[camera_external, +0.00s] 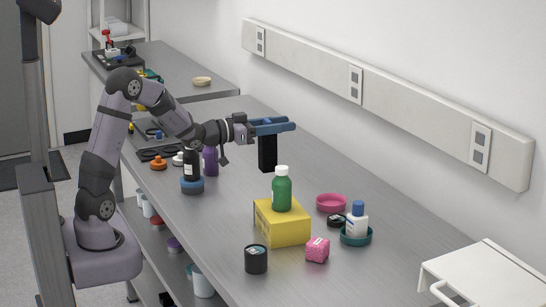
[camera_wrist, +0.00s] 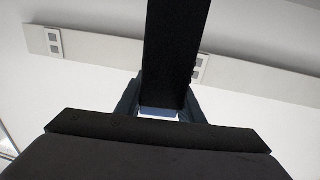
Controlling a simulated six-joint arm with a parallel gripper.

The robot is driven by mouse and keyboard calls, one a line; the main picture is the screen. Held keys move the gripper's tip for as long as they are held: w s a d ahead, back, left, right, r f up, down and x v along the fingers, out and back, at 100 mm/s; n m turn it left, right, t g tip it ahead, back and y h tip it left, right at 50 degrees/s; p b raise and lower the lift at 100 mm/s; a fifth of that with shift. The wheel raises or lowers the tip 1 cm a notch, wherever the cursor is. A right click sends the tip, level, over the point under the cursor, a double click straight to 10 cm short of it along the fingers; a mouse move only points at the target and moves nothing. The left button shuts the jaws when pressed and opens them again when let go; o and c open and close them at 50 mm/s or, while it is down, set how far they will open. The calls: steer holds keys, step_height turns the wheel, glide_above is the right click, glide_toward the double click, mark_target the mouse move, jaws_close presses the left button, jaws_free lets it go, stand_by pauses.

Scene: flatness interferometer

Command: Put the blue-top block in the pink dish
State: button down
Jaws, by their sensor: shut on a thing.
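My gripper (camera_external: 269,127), with blue fingers, is shut on a tall black block, the blue-top block (camera_external: 268,155). It holds the block upright in the air above the bench, behind the green bottle. The fingers cover the block's top in the external view. In the wrist view the dark block (camera_wrist: 176,50) fills the upper middle, and a small pale-blue patch shows at its near end between the fingers. The pink dish (camera_external: 332,208) is a low round dish on the bench, to the right of and below the held block, apart from it. Its inside looks empty.
A green bottle (camera_external: 282,193) stands on a yellow box (camera_external: 287,227) left of the dish. A white bottle with blue cap (camera_external: 357,221) stands in a teal dish (camera_external: 355,239). A black item (camera_external: 337,220), pink cube (camera_external: 318,249) and dark cup (camera_external: 256,261) are near.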

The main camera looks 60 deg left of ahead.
steer(key=w+d+m+g+h+b, duration=0.1)
steer(key=w+d+m+h, duration=0.3)
steer(key=w+d, duration=0.9)
step_height(320, 180, down, 10)
steer(key=w+a+p, duration=0.1)
steer(key=w+a, duration=0.1)
steer(key=shift+n+h, duration=0.3)
steer(key=shift+w, duration=0.1)
steer(key=shift+f, duration=0.15)
steer(key=c, duration=1.3)
jaws_free()
steer(key=shift+o, duration=0.5)
